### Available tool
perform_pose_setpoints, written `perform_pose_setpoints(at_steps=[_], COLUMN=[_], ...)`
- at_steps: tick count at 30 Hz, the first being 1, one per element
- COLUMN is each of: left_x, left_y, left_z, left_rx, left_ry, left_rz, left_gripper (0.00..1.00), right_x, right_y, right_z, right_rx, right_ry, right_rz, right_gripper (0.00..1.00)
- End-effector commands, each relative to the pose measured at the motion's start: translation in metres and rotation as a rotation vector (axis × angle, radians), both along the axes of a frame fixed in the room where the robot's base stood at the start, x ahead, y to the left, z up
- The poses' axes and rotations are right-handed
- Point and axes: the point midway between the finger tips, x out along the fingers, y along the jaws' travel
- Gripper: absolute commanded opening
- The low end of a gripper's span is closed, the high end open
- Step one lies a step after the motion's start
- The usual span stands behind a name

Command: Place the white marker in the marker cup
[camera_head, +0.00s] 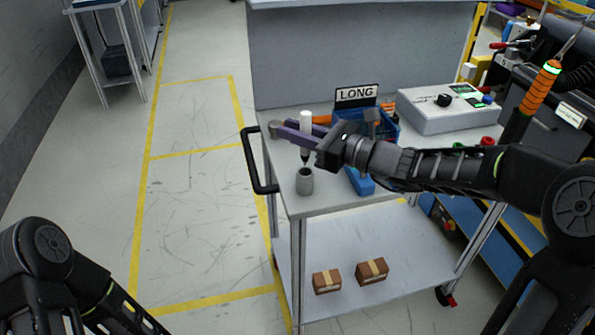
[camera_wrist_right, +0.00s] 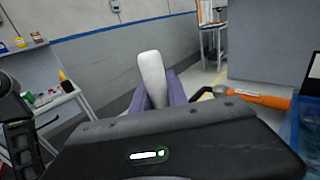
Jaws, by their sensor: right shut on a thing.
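The white marker (camera_head: 306,121) stands nearly upright between the purple fingers of my right gripper (camera_head: 291,131), which is shut on it. Its dark lower end points down. The grey marker cup (camera_head: 304,182) stands upright on the cart top just below the marker. The marker's lower end looks above the cup's rim; how well they line up in depth I cannot tell. In the right wrist view the marker (camera_wrist_right: 152,80) rises between the fingers (camera_wrist_right: 158,95), and the cup is hidden. My left arm shows at the lower left, with its gripper out of view.
The cart (camera_head: 335,225) carries a blue bin (camera_head: 384,125) of tools, a LONG sign (camera_head: 357,94), a grey control box (camera_head: 445,108) and a blue object (camera_head: 360,182) right of the cup. A black handle (camera_head: 252,165) is at its left edge. Two cartons (camera_head: 372,271) lie below.

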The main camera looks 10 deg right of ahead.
Motion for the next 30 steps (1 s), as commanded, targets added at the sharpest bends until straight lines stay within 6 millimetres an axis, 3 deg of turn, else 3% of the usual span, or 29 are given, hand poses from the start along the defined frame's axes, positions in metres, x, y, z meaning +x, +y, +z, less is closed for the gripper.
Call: perform_pose_setpoints(at_steps=[3,6,17,25,30], left_x=[0.0,0.0,0.0,0.0,0.0], left_y=[0.0,0.0,0.0,0.0,0.0], left_z=[-0.003,-0.003,-0.003,-0.006,-0.006], left_rx=[0.0,0.0,0.0,0.0,0.0], left_ry=[0.0,0.0,0.0,0.0,0.0], left_rz=[0.0,0.0,0.0,0.0,0.0], left_gripper=[0.64,0.64,0.64,0.64,0.64], right_x=[0.0,0.0,0.0,0.0,0.0], right_y=[0.0,0.0,0.0,0.0,0.0], right_z=[-0.025,-0.037,-0.041,-0.074,-0.077], right_rx=[0.003,0.001,0.001,0.002,0.0], right_ry=[0.005,0.002,0.001,0.002,0.0], right_rz=[0.0,0.0,0.0,-0.001,-0.001], right_gripper=[0.0,0.0,0.0,0.0,0.0])
